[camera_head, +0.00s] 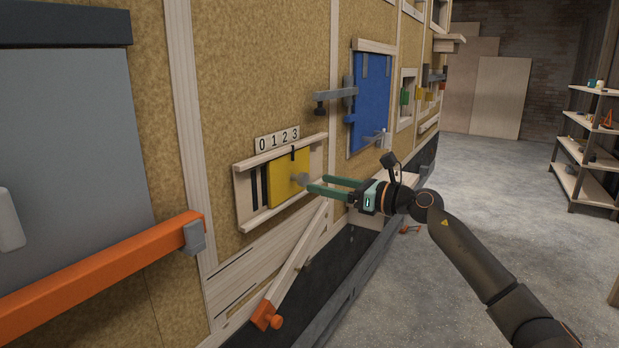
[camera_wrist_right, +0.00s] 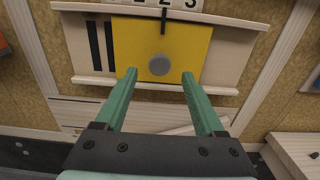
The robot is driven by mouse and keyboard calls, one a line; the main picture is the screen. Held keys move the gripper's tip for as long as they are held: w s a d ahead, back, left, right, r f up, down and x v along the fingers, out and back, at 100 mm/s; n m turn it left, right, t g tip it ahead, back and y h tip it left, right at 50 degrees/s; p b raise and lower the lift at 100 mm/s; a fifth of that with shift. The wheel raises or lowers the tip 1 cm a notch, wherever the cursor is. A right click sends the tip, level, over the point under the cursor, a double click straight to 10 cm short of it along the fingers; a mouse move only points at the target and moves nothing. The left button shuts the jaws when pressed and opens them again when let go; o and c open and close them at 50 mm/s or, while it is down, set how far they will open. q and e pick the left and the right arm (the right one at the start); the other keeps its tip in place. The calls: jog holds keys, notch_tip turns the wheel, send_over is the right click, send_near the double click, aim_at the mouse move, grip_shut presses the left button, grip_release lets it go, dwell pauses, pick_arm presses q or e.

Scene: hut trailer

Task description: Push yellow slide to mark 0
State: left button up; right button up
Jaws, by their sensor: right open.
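The yellow slide (camera_head: 284,178) sits in a pale wooden track on the wall, under a number strip (camera_head: 277,139) marked 0 to 3. Its black pointer is at about mark 2 in the wrist view. A round grey knob (camera_wrist_right: 159,65) stands out from the slide's face. My right gripper (camera_head: 316,184) is open, with its green fingers pointing at the slide. In the wrist view the fingertips (camera_wrist_right: 160,74) lie to either side of the knob, apart from it. How far they are from the slide's face is hard to tell. My left gripper is not in view.
Dark slots (camera_head: 259,188) show in the track left of the slide. An orange bar (camera_head: 110,262) lies at the left, and a wooden lever with an orange end (camera_head: 268,315) slants below the track. A blue door (camera_head: 371,95) is further along the wall. The floor at right is open.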

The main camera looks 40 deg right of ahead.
aim_at(307, 180)
jog(key=shift+p+x, duration=0.7)
jog(key=shift+x, duration=1.55)
grip_shut()
